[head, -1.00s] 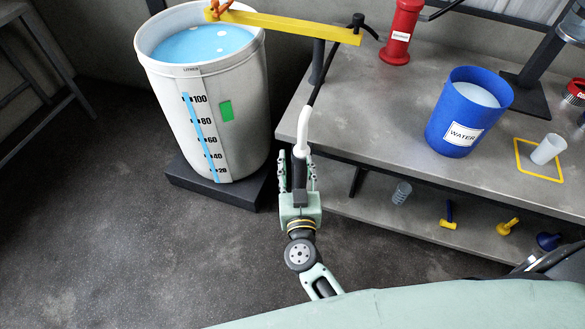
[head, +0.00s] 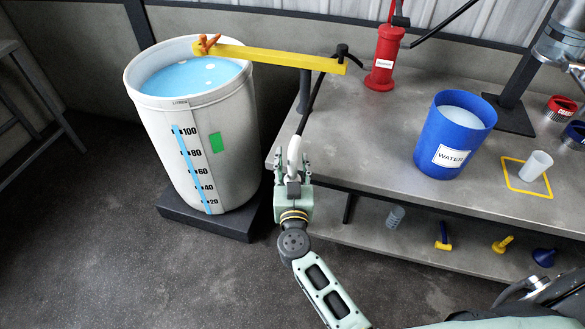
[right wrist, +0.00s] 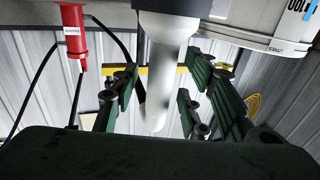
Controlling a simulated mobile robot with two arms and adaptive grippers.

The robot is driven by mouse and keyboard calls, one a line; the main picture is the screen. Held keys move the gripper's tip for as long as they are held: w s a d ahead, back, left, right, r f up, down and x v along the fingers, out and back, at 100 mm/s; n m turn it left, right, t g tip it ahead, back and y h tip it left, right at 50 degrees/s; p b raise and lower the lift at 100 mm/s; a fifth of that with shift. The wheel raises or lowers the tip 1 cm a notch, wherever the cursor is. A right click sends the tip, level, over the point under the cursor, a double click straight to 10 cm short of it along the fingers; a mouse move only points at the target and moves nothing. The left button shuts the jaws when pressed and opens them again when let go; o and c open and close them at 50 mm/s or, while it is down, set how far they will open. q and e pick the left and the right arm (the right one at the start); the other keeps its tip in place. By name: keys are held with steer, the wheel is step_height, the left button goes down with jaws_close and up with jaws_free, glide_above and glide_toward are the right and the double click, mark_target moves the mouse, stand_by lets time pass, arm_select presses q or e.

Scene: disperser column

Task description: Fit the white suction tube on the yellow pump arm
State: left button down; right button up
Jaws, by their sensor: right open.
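The yellow pump arm (head: 270,56) reaches from above the white barrel (head: 195,130) to a dark post at the bench. An orange clip sits on its barrel end. The white suction tube (head: 294,148) is curved at its top and stands at the bench's left edge, with a black hose running from it up toward the pump arm. My right gripper (head: 292,168) is open, its fingers on either side of the tube. In the right wrist view the tube (right wrist: 166,70) runs between the open green fingers, a dark collar around it. Whether they touch it is unclear. My left gripper is out of view.
The grey bench (head: 390,135) stands to the right with a blue water bucket (head: 455,135) and a red cylinder (head: 384,60) on it. The barrel stands on a dark plinth (head: 215,215). Floor in front is clear.

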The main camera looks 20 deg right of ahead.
jaws_close()
stand_by(0.3)
stand_by(0.5)
